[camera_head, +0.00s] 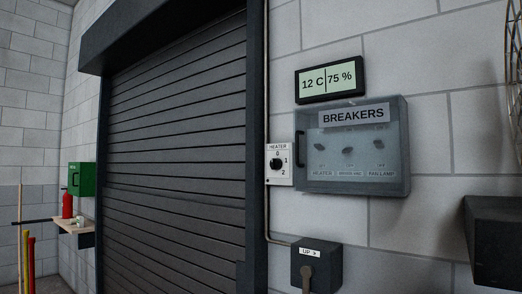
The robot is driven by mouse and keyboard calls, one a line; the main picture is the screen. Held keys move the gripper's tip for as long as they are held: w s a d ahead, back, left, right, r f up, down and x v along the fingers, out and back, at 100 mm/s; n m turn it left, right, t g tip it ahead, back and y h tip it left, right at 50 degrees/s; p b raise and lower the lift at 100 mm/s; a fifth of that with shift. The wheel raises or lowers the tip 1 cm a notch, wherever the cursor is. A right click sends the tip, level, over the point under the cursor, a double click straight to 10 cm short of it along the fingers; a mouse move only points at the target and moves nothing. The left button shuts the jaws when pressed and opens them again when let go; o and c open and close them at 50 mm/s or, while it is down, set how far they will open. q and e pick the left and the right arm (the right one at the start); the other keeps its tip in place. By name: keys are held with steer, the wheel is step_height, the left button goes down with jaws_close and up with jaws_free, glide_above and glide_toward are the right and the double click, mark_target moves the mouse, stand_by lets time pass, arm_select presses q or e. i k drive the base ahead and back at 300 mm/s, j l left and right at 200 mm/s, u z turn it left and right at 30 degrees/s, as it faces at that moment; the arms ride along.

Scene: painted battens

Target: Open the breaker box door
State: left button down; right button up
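The breaker box (352,185) is mounted on the white block wall, right of the middle in the head view. Its clear, bluish door (350,135) carries a BREAKERS label (353,115) and looks shut. Several dark switches with small labels under them show through the door. A dark handle (300,148) sits at the door's left edge. Neither of my grippers shows in the head view.
A heater knob panel (278,164) adjoins the box's left side. A display (329,80) hangs above it. A dark UP box with a lever (316,267) is below. A dark block (495,240) juts out at right. A shutter door (175,150) fills the left middle.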

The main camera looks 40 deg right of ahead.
mark_target(380, 113)
steer(key=i+z, duration=0.25)
steer(key=i, duration=0.15)
steer(key=i+j+z, duration=0.5)
steer(key=i, duration=0.25)
steer(key=i+j+z, duration=0.1)
steer(key=z, duration=0.25)
steer(key=i+j+z, duration=0.15)
steer(key=z, duration=0.25)
steer(key=i+j+z, duration=0.35)
steer(key=k+l, duration=0.1)
